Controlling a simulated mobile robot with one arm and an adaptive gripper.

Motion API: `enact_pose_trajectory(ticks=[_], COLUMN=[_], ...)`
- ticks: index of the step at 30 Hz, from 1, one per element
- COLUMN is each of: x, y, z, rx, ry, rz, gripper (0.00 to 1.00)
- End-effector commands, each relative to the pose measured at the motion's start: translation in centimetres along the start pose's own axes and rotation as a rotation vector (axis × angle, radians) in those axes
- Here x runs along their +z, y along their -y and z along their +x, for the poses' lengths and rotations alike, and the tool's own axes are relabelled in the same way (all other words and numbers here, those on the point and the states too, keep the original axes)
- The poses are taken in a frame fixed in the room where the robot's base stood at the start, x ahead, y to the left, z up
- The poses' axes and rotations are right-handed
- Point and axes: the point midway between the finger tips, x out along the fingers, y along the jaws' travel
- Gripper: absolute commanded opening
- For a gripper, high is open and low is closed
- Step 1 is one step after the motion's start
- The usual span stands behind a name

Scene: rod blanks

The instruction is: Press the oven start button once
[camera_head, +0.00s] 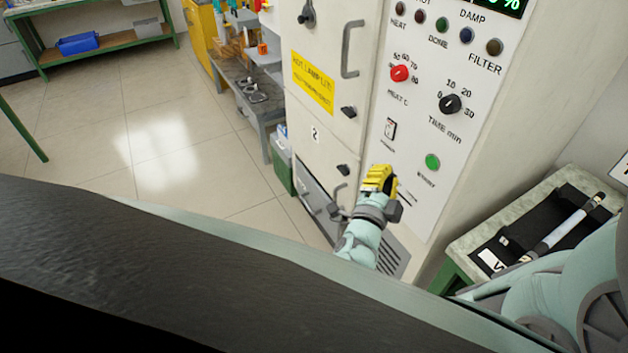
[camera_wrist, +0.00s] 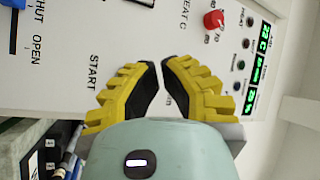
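The green start button (camera_head: 432,161) is on the oven's white control panel (camera_head: 412,200), in the head view, above its START label. My gripper (camera_head: 378,178) has yellow fingers and is to the left of the button and slightly lower in the picture. In the wrist view my gripper (camera_wrist: 160,72) has its two black-padded fingertips close together with only a narrow gap, and nothing is held. The START label (camera_wrist: 92,72) shows left of the fingers there. The button itself does not show in the wrist view; the fingers cover part of the panel. I cannot see contact.
A red heat knob (camera_head: 400,73), a black time knob (camera_head: 450,104) and a power switch (camera_head: 390,129) are on the same panel. The oven door handle (camera_head: 350,48) sticks out at left. A side table (camera_head: 490,225) with a black tray stands at right.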

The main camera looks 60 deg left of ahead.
Motion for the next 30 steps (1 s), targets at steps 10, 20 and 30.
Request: enact_pose_trajectory(ticks=[10,20,30], x=[-1.6,-3.2,-3.7], y=[-1.6,-3.4,-3.6], z=[3.2,6.2,6.8], rx=[-0.004,-0.002,-0.001], ry=[0.003,-0.002,-0.001], rz=[-0.001,0.002,0.0], gripper=[0.0,0.0,0.0])
